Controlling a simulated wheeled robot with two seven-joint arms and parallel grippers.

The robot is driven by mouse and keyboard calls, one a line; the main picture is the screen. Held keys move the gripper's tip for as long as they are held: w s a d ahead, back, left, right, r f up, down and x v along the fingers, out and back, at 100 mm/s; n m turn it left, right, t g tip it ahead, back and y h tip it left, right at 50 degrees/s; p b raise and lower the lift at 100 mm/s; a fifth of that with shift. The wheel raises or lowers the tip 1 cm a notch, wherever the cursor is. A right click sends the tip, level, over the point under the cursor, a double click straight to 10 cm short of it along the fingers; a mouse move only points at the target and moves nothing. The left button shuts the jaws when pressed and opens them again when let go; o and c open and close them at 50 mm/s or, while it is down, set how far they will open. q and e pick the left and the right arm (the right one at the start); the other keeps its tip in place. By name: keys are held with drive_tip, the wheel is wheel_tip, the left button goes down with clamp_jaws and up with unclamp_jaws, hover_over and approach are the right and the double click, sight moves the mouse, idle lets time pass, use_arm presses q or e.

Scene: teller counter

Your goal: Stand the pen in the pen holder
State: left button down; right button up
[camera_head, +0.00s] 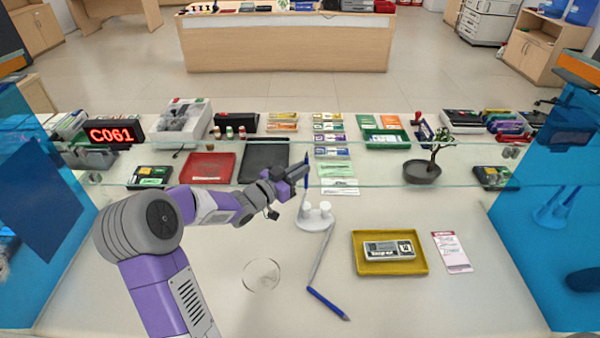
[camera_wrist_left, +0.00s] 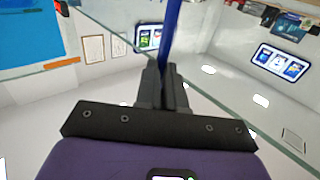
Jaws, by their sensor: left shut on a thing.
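A blue pen (camera_head: 306,181) stands roughly upright in my left gripper (camera_head: 300,172), which is shut on it. The pen also shows in the left wrist view (camera_wrist_left: 169,38), rising from between the fingers (camera_wrist_left: 163,85). The white pen holder (camera_head: 313,219) with two cups stands on the counter just below the gripper. The held pen is above its left side; I cannot tell whether its lower end touches the cup. A second blue pen (camera_head: 328,303) lies on the counter in front, with a grey cord running to the holder. My right gripper is not in view.
A yellow tray (camera_head: 423,255) with a boxed item and a pink-edged slip (camera_head: 451,252) lie to the right. A clear round dish (camera_head: 261,275) is front left. A glass screen (camera_head: 400,172) crosses behind the holder. The front right counter is clear.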

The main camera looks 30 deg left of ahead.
use_arm(q)
wheel_tip(320, 180, down, 11)
drive_tip(key=b, duration=0.8)
drive_tip(key=shift+r, duration=0.2)
drive_tip(key=c, duration=1.1)
unclamp_jaws()
drive_tip(key=p+v, duration=0.2)
drive_tip(key=v, duration=0.5)
drive_tip(key=shift+s, duration=0.3)
drive_tip(key=shift+a, duration=0.1)
